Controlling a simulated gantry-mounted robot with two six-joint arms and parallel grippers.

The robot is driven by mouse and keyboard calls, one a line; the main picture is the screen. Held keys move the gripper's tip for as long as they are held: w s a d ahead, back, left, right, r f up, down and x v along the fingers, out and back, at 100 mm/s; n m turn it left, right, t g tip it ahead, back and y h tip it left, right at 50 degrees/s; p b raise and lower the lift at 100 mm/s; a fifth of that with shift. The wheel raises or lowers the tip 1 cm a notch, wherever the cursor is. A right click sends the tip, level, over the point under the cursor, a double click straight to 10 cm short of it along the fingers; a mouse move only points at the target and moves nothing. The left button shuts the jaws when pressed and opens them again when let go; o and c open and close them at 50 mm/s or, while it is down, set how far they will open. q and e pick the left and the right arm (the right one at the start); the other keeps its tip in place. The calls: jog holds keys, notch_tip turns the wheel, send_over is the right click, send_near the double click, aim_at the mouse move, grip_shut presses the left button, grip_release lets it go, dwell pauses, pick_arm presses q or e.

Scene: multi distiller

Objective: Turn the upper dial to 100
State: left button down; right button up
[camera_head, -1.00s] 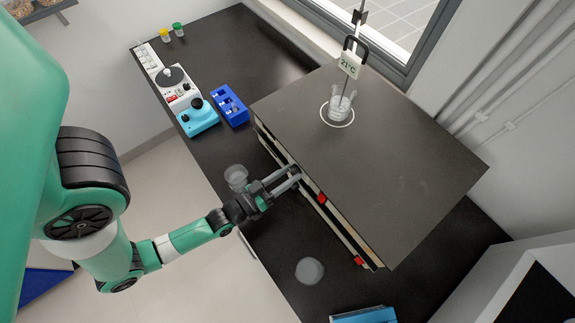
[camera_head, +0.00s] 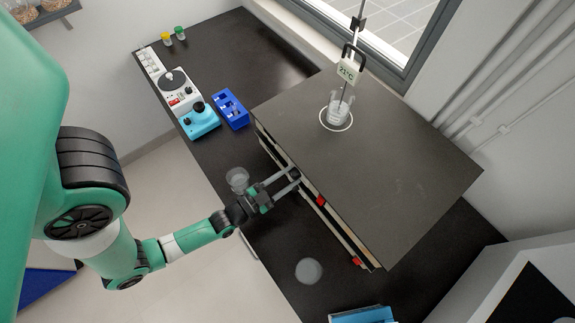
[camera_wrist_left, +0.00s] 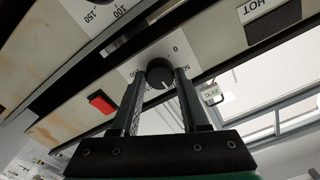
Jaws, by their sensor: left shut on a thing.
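The upper dial (camera_wrist_left: 159,71) is a round black knob on a white scale plate under the dark top of the distiller unit (camera_head: 375,155). My left gripper (camera_head: 294,178) reaches the unit's front edge. In the left wrist view my gripper (camera_wrist_left: 159,80) has one finger on each side of the knob and is shut on it. The picture there is upside down. My right gripper is not in view.
A beaker (camera_head: 339,106) with a thermometer reading 21°C stands on the top plate. Red switches (camera_head: 320,201) line the front. A second scale plate (camera_wrist_left: 100,12) marked 100 and 150 shows. Clear glassware (camera_head: 237,178) stands near my left gripper.

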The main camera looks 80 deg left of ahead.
pick_arm(q)
jog(key=shift+m, duration=0.3)
jog(key=shift+c, duration=2)
grip_release()
jog(key=shift+s, duration=0.1)
